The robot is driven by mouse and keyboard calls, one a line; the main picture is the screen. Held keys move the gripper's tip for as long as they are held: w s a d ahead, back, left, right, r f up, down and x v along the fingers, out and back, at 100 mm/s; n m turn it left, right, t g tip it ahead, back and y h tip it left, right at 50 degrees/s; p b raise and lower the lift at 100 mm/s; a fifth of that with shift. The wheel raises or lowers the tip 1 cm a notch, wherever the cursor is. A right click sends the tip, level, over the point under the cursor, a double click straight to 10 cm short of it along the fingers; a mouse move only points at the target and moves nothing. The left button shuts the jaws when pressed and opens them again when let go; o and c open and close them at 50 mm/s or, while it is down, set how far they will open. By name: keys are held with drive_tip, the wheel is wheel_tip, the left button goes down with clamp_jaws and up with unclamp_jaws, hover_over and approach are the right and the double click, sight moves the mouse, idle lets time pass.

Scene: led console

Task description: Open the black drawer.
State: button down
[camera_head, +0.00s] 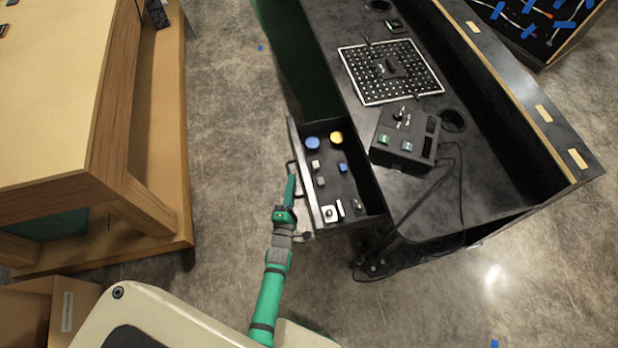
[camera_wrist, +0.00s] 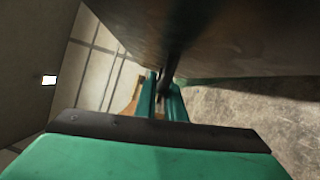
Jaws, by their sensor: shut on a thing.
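The black drawer (camera_head: 356,205) stands pulled out from the left side of the black console in the head view. Its inside shows blue and yellow round parts and several small blocks. A dark bar handle (camera_head: 290,170) is on its left front face. My gripper (camera_head: 291,188) is at that handle, shut on it. In the wrist view, my gripper's green fingers (camera_wrist: 160,98) close around the dark handle bar (camera_wrist: 172,60), beside the dark drawer front (camera_wrist: 225,40). The exact finger contact is partly hidden.
The black console top (camera_head: 460,210) carries a perforated plate (camera_head: 390,72) and a control box (camera_head: 405,135) with a cable. A wooden table (camera_head: 60,90) with a low shelf stands at the left. Grey floor (camera_head: 225,110) lies clear between table and console.

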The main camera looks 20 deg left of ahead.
drive_tip(key=s+a, duration=0.4)
drive_tip(key=a, duration=0.2)
drive_tip(key=shift+s, duration=0.35)
drive_tip(key=c, duration=1.8)
unclamp_jaws()
drive_tip(key=shift+c, duration=0.2)
drive_tip(key=v, duration=1)
drive_tip(key=shift+s+d, duration=0.15)
drive_tip(key=shift+s, duration=0.25)
